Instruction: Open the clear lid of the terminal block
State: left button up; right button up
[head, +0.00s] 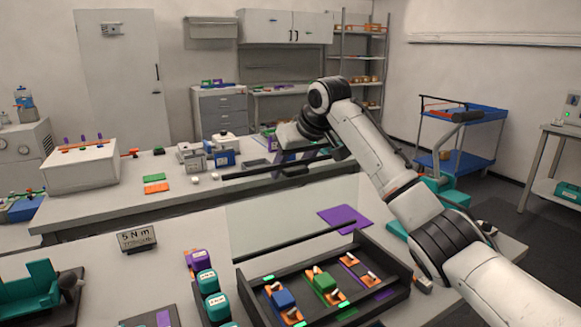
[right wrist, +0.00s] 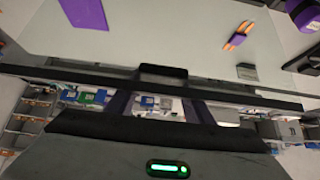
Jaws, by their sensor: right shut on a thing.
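The clear lid (head: 290,212) is a see-through panel between two dark bars in the head view. It stands raised behind the black terminal block (head: 405,292), with its lower bar near the block's back edge. My right gripper (head: 290,165) is at the lid's upper bar, shut on it. In the right wrist view the dark lid bar with a small raised handle (right wrist: 163,72) runs across between my fingers (right wrist: 160,105); the exact contact is hard to see. Inside the block are blue, green and orange parts. My left gripper is not in view.
Several teal and purple capped pieces (head: 207,282) stand left of the block. A farther bench holds a white box (head: 80,165) and instruments. A blue cart (head: 462,130) stands at the right.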

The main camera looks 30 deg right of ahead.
jog(key=shift+s+a+f, duration=0.15)
jog(key=shift+f, duration=0.6)
jog(key=o, duration=1.3)
jog(key=shift+g, duration=0.3)
jog(key=shift+o, duration=1)
jog(key=b+v, duration=0.1)
jog(key=v, duration=0.9)
jog(key=shift+r, duration=0.25)
jog(key=shift+s, duration=0.1)
